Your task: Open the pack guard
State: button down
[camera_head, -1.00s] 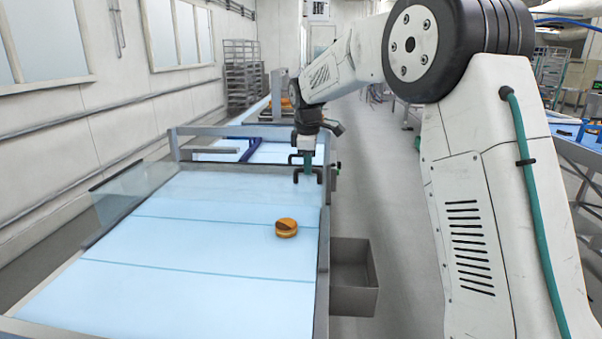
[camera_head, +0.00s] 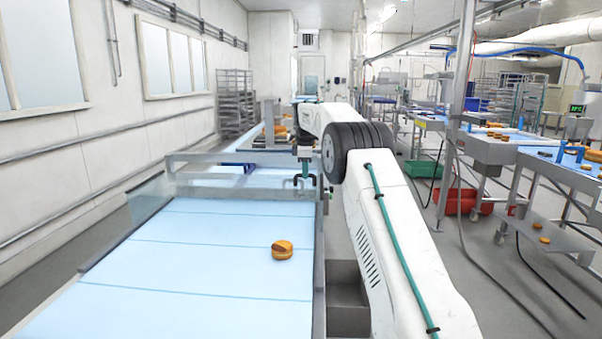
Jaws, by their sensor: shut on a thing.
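The pack guard (camera_head: 225,191) looks like a clear, greyish panel across the far part of the pale blue belt, below a metal crossbar. Its exact edges are hard to make out. A dark handle (camera_head: 314,184) stands at its right end, near the belt's right rail. My gripper (camera_head: 305,178) is at this handle and shut on it, pointing down. The fingers are small in this view, and my arm passes close on the right. A filled round (camera_head: 282,251), brown-orange, lies on the belt nearer to me, apart from the guard.
A grey metal bin (camera_head: 347,300) hangs at the belt's right side, partly behind my arm. A metal crossbar (camera_head: 235,156) spans the belt. Another clear side panel (camera_head: 148,202) stands at the left edge. Tables with rounds and red crates (camera_head: 462,200) stand to the right.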

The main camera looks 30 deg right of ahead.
jog(key=c, duration=1.4)
grip_release()
jog(key=shift+r, duration=0.1)
notch_tip(320, 180, up, 8)
jog(key=s+a, duration=0.1)
jog(key=shift+s+f, duration=0.2)
jog(key=shift+f, duration=0.05)
